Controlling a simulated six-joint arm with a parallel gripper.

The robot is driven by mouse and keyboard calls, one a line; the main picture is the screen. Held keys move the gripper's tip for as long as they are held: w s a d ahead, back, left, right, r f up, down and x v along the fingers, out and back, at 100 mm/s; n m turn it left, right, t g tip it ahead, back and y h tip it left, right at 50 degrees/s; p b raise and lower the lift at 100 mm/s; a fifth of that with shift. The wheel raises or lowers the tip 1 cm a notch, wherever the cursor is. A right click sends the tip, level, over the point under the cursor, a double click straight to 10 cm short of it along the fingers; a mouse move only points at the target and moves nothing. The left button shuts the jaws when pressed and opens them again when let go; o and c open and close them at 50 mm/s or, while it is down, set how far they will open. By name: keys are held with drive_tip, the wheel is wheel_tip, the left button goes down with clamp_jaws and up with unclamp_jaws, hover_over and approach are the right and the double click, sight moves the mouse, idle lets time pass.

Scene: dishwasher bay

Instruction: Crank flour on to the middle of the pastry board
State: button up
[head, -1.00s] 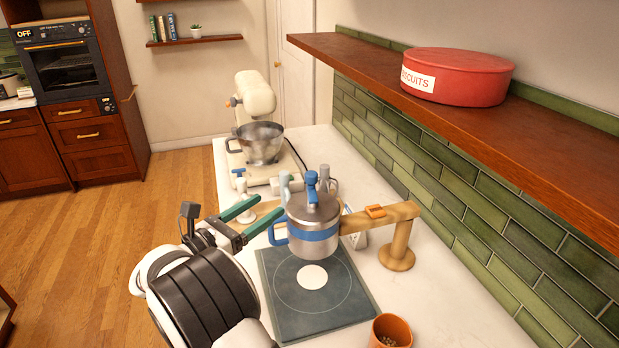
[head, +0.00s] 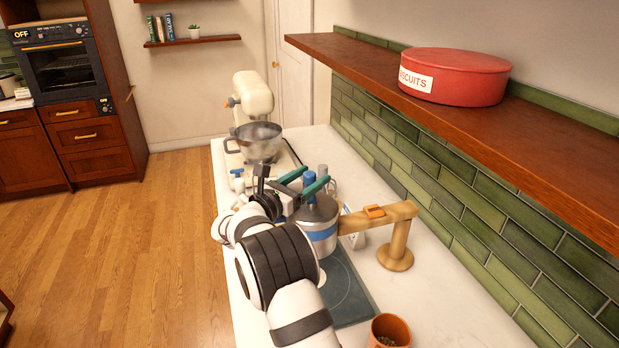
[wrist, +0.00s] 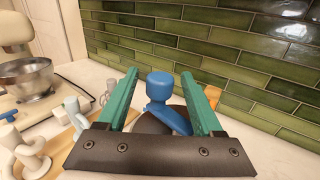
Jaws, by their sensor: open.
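The flour sifter (head: 320,228) is a grey metal canister with a blue band, held over the board by a wooden stand (head: 400,232). A blue crank knob (head: 309,181) stands on its top. My gripper (head: 301,180) is open at the sifter's top. In the wrist view, the blue knob (wrist: 159,85) stands between the two green fingers (wrist: 160,95), with space visible on both sides.
A cream stand mixer with a metal bowl (head: 259,141) is behind. A wooden shelf (head: 450,115) holding a red biscuit tin (head: 457,77) overhangs the right side, against the green tiled wall.

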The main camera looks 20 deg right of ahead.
clamp_jaws()
drive_tip(key=shift+g, duration=0.3)
drive_tip(key=m+g+h, duration=0.1)
drive_tip(key=d+m+g, duration=0.1)
drive_tip(key=shift+m+g+h, duration=0.3)
drive_tip(key=shift+g+h, duration=0.1)
drive_tip(key=shift+s+d+m+g+h, duration=0.15)
drive_tip(key=shift+m+g, duration=0.2)
drive_tip(key=shift+g, duration=0.25)
drive_tip(key=shift+s+d+m+g+h, duration=0.1)
drive_tip(key=shift+m+g+h, duration=0.1)
drive_tip(key=shift+m+g, duration=0.3)
drive_tip(key=shift+s+d+m+g+h, duration=0.15)
drive_tip(key=shift+m+g, duration=0.1)
drive_tip(key=shift+g, duration=0.45)
drive_tip(key=shift+a, duration=0.1)
unclamp_jaws()
